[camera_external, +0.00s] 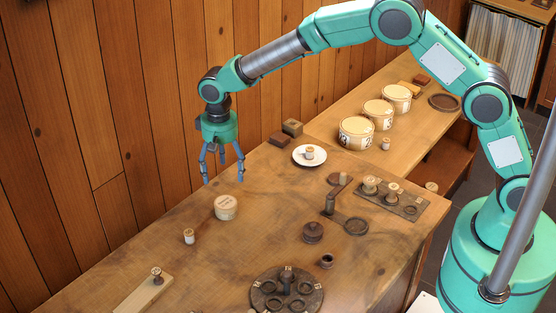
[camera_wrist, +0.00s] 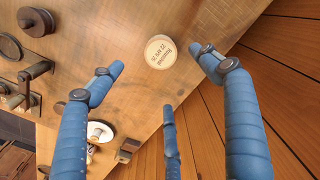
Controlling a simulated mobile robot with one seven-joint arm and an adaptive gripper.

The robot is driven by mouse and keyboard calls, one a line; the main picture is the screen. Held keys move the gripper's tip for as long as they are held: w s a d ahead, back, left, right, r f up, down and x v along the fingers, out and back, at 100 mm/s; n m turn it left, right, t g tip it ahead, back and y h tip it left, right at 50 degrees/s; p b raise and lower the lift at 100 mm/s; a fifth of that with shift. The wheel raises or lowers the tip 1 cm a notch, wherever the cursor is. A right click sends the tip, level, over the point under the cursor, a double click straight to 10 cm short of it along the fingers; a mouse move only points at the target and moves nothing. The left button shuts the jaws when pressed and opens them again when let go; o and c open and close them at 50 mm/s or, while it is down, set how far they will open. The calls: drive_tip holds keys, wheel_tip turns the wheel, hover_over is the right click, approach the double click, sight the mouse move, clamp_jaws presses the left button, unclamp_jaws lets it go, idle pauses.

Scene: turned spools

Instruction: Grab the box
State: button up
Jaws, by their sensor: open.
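A round pale wooden box (camera_external: 226,207) with dark lettering on its lid stands on the near table. It also shows in the wrist view (camera_wrist: 161,52) at the top centre, with text on its lid. My gripper (camera_external: 222,170) has three blue fingers pointing down, spread open and empty. It hangs above the table, apart from the box and a little behind it, near the wall. In the wrist view the fingers (camera_wrist: 160,75) surround open space, and the box lies beyond two of the fingertips.
A white saucer (camera_external: 297,157) with a small spool stands right of my gripper, by small dark blocks (camera_external: 292,127). A small spool (camera_external: 189,236) stands left of the box. Larger drum boxes (camera_external: 357,133) stand on the far table. Table around the box is clear; the plank wall (camera_external: 140,120) rises behind.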

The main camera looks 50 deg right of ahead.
sight(226, 203)
drive_tip(key=shift+a+f, duration=0.1)
drive_tip(key=shift+f, duration=0.05)
drive_tip(key=shift+f+b, duration=0.4)
drive_tip(key=shift+f, duration=3.85)
drive_tip(key=shift+f, duration=0.15)
drive_tip(key=shift+f+b, duration=0.35)
drive_tip(key=shift+f, duration=2.15)
drive_tip(key=c, duration=1.2)
